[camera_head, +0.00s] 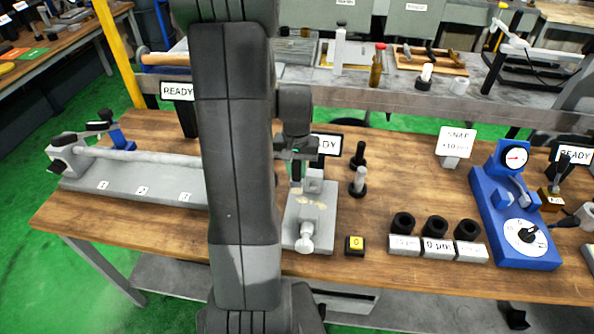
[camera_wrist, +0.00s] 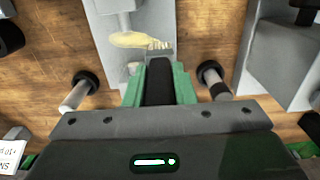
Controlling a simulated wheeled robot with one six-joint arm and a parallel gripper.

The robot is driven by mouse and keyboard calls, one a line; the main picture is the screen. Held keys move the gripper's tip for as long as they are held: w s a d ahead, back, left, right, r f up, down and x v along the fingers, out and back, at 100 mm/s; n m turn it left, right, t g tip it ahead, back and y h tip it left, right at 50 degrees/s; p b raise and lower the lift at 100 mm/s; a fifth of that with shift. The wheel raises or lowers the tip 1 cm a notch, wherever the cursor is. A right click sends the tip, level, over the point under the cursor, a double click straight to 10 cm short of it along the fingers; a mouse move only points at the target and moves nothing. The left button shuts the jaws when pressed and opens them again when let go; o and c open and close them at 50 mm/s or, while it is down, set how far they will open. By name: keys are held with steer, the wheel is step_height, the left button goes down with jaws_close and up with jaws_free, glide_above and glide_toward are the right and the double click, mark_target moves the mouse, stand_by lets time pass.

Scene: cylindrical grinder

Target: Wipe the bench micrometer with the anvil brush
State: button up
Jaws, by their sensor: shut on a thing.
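My gripper (camera_wrist: 158,85) has green fingers shut on the black handle of the anvil brush (camera_wrist: 159,88). The brush's grey ferrule and pale bristles point up the wrist picture. The bench micrometer appears to be the grey device (camera_head: 318,215) just right of my arm in the head view. Its grey base (camera_wrist: 107,28) is at the top of the wrist view, with a yellowish smear (camera_wrist: 125,40) on it. The bristles appear over the base beside the smear; I cannot tell whether they touch it. In the head view, my gripper (camera_head: 297,152) is above the device's far end, and my arm hides part of the bench.
Two small posts (camera_head: 359,182) stand right of the grey device. A yellow-topped block (camera_head: 355,245) and several black rings on labelled blocks (camera_head: 436,247) lie further right. A blue dial gauge stand (camera_head: 513,215) is at the right. A long grey fixture (camera_head: 135,180) is at left.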

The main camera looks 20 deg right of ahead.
steer(key=shift+r+p, duration=1)
steer(key=shift+r, duration=0.75)
